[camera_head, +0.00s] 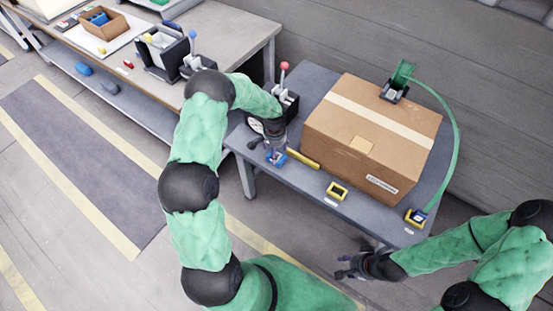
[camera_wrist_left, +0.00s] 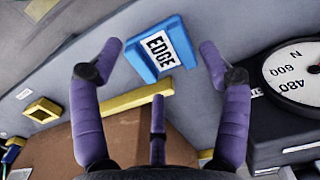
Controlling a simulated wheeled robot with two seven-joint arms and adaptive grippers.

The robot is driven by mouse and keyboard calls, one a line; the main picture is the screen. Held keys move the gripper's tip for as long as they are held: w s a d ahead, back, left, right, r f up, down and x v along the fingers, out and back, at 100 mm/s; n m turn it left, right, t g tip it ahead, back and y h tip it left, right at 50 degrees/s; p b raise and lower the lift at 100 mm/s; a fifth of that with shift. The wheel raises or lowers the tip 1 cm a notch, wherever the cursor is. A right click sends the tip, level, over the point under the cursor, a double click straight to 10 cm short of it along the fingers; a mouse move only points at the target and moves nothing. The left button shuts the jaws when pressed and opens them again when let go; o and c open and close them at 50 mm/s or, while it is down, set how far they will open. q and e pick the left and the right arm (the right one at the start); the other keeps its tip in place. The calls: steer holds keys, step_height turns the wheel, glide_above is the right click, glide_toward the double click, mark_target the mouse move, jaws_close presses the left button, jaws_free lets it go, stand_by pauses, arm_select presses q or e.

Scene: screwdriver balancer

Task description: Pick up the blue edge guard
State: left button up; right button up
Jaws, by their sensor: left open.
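The blue edge guard (camera_wrist_left: 161,47), labelled EDGE, lies on the grey table and shows between the spread fingers of my left gripper (camera_wrist_left: 158,62) in the left wrist view. The fingers are open and hold nothing. In the head view the blue edge guard (camera_head: 277,159) is partly hidden by my left gripper (camera_head: 268,152), which hangs over it at the table's near left corner. My right gripper (camera_head: 347,268) is open and empty in front of the table's near edge, away from the guard.
A large cardboard box (camera_head: 372,137) fills the table's middle. A yellow bar (camera_head: 302,160) lies beside the guard. A black scale with a dial (camera_wrist_left: 295,80) stands close on the right. A yellow frame (camera_head: 337,191) and green strap (camera_head: 456,150) are farther right.

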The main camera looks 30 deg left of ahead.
arm_select(q)
steer(key=f, duration=0.1)
steer(key=f+b, duration=0.1)
steer(key=f, duration=0.1)
steer(key=f+b, duration=0.1)
steer(key=shift+w+d+f, duration=0.15)
steer(key=shift+w+f, duration=0.15)
steer(key=shift+w, duration=0.1)
steer(key=c, duration=0.7)
steer(key=shift+r, duration=0.1)
